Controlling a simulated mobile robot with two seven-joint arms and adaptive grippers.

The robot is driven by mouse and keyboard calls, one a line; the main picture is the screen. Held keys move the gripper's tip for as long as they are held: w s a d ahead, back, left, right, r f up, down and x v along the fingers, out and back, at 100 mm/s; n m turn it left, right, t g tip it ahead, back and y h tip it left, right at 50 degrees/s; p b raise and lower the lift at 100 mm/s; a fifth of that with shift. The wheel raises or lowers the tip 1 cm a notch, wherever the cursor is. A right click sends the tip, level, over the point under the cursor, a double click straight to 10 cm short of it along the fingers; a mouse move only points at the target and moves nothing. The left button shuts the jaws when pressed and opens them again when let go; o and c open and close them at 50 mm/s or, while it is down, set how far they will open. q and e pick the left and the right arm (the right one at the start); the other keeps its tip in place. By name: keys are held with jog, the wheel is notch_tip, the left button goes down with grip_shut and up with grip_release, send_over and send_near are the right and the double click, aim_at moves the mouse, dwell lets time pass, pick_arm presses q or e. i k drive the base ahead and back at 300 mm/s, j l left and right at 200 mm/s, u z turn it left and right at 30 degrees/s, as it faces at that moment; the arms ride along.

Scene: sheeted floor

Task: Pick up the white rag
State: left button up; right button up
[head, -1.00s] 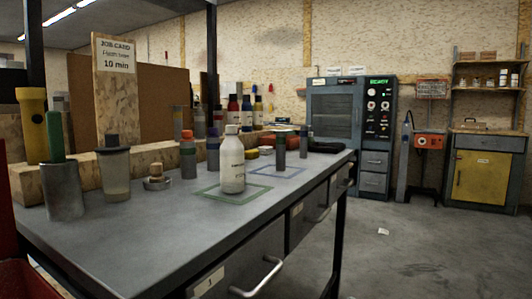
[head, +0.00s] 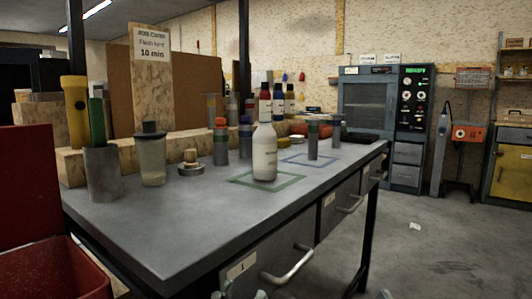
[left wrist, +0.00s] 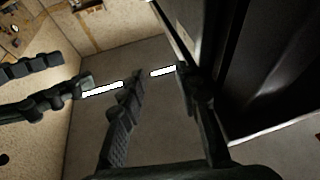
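A small white scrap (head: 415,226) lies on the grey floor to the right of the workbench in the head view. It is too small to tell whether it is the rag. No other white cloth is visible. My left gripper (head: 240,294) barely shows at the bottom edge of the head view, in front of the bench drawer and far from the scrap. In the left wrist view its fingers (left wrist: 160,78) are apart with nothing between them. Two more dark fingers at the left of that view, apart and empty, look like my right gripper (left wrist: 75,72).
The workbench (head: 165,230) fills the middle, bearing a white bottle (head: 264,152), cups and other bottles. A red bin (head: 60,275) stands at the near left. A grey oven cabinet (head: 407,130) is at the back wall.

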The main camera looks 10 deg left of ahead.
aim_at(296, 140)
jog(key=k, duration=0.45)
jog(key=i+l, duration=0.55)
jog(key=i+l+u, duration=0.1)
jog(key=i+l, duration=0.5)
jog(key=i+l+u, duration=0.1)
jog(key=i+l, duration=0.4)
jog(key=l, duration=0.2)
